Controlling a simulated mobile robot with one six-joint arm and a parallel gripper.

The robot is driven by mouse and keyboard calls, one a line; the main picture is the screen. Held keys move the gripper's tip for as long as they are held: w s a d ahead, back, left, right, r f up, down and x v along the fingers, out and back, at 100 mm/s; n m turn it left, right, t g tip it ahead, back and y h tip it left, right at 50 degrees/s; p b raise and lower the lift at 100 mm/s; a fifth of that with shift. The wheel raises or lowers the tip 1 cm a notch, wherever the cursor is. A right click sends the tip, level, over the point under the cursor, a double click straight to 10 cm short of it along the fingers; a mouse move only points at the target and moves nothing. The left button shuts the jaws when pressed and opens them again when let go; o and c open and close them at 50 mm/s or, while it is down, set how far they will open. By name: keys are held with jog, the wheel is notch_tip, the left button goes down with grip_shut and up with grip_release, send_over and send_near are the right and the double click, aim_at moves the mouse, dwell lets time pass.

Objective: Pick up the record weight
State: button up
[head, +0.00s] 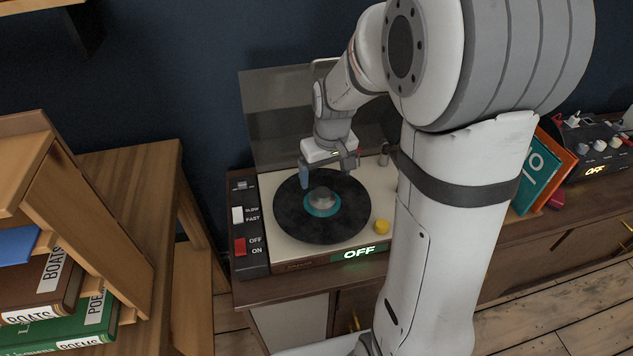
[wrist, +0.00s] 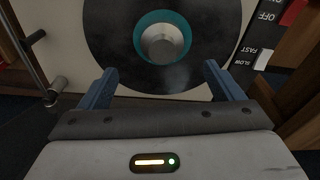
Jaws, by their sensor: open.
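The record weight (head: 321,197) is a grey metal knob at the centre of a black record (head: 290,222) with a teal label, on a turntable (head: 284,254). In the wrist view the weight (wrist: 162,43) stands beyond my fingertips, centred between them. My gripper (head: 328,172) is above the back part of the record, behind the weight in the head view. In the wrist view my gripper (wrist: 158,72) has its two blue fingers wide apart, with nothing between them.
The turntable has a raised clear lid (head: 270,110) behind it, a yellow knob (head: 381,227), a tonearm (wrist: 32,62) and a side panel with switches (head: 246,225).

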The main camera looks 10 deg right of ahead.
aim_at(322, 192)
jog(key=f, duration=0.5)
jog(key=w+f, duration=0.1)
jog(key=f, duration=0.2)
jog(key=shift+a, duration=0.25)
jog(key=c, duration=1.3)
